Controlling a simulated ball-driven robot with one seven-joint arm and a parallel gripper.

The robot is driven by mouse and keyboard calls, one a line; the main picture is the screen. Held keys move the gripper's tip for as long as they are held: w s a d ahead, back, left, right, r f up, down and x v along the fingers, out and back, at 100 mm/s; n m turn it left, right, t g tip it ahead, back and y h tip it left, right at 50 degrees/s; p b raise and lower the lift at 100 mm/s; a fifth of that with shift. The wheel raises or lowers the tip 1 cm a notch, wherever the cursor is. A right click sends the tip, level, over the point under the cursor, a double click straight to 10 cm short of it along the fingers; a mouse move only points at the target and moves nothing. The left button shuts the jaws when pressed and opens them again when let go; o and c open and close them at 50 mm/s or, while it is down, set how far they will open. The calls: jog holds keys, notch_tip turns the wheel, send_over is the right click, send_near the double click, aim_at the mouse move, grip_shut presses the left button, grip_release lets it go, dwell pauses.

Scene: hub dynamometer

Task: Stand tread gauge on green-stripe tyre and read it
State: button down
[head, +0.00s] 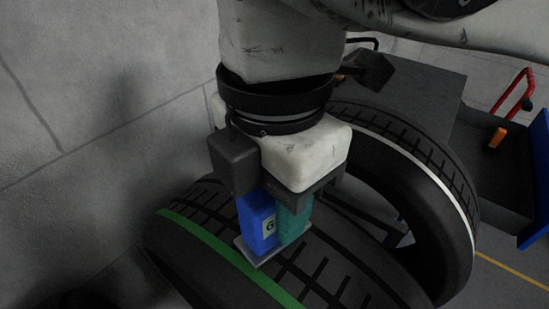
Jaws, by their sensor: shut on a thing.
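The green-stripe tyre (330,265) lies in the lower middle of the head view, with a green band (215,246) along its tread edge. My gripper (277,205) is above its tread, pointing down, and is shut on the tread gauge (256,222). The gauge has a blue body with a small pale display reading what looks like a 6, and a flat grey foot. The foot is at the tread beside the green band; I cannot tell if it touches. A teal part (293,219) shows right beside the blue body, at the jaws.
A second tyre with a white stripe (440,185) stands behind to the right. A dark cabinet or tray (505,165) with an orange item (497,137) and a red handle (514,90) is at the far right. A grey wall (100,100) is close on the left.

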dwell(0.4)
jog(key=c, duration=0.6)
grip_release()
jog(key=shift+c, duration=0.2)
notch_tip(320, 180, up, 11)
jog(key=shift+f+p, duration=0.15)
jog(key=shift+p, duration=0.85)
jog(key=shift+d, duration=0.1)
